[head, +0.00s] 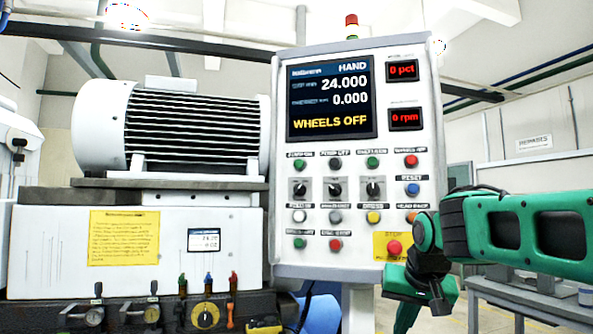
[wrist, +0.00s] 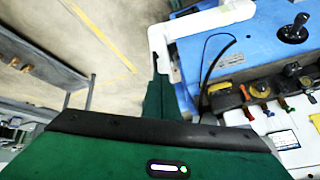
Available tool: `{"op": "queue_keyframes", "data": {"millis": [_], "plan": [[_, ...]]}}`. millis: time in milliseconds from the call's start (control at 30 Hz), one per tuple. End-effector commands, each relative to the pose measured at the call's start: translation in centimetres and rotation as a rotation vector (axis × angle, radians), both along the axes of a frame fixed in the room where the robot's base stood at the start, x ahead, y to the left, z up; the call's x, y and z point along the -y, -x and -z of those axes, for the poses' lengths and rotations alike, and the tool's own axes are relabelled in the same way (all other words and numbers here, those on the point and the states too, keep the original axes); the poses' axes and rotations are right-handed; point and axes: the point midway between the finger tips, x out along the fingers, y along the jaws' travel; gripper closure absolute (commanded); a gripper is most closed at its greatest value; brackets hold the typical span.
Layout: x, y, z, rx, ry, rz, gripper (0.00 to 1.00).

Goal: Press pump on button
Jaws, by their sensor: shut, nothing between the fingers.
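The control panel (head: 357,247) stands upright in the middle of the head view. The pump on button is the green round button (head: 299,164) at the left end of its top button row, under a small, blurred label. My gripper (wrist: 156,62) shows in the wrist view as narrow green fingers with dark tips, shut and empty. In the head view my green arm is at the lower right, below and right of the button and apart from it. The fingertips are hard to make out there.
The panel screen (head: 330,97) reads "WHEELS OFF". A red stop button (head: 394,248) on a yellow plate sits close to my wrist. A large motor (head: 185,128) and several levers are left of the panel. The wrist view shows open floor (wrist: 100,45).

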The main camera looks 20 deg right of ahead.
Motion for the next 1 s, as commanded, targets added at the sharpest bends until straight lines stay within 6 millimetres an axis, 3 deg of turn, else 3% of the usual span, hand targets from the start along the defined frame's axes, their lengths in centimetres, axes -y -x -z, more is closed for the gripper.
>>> {"op": "queue_keyframes", "data": {"millis": [33,200,500,700,800,1000], "plan": [[-0.6,-2.1,-2.2,0.054,0.002,-0.008,1.0],[-3.7,-8.3,-9.8,0.239,-0.017,-0.041,1.0],[-11.3,-16.0,-24.1,0.558,-0.113,-0.13,1.0],[-16.2,-18.2,-32.4,0.729,-0.201,-0.195,1.0],[-17.9,-18.6,-35.1,0.784,-0.236,-0.22,1.0],[-19.3,-18.8,-37.4,0.83,-0.269,-0.24,1.0]]}}
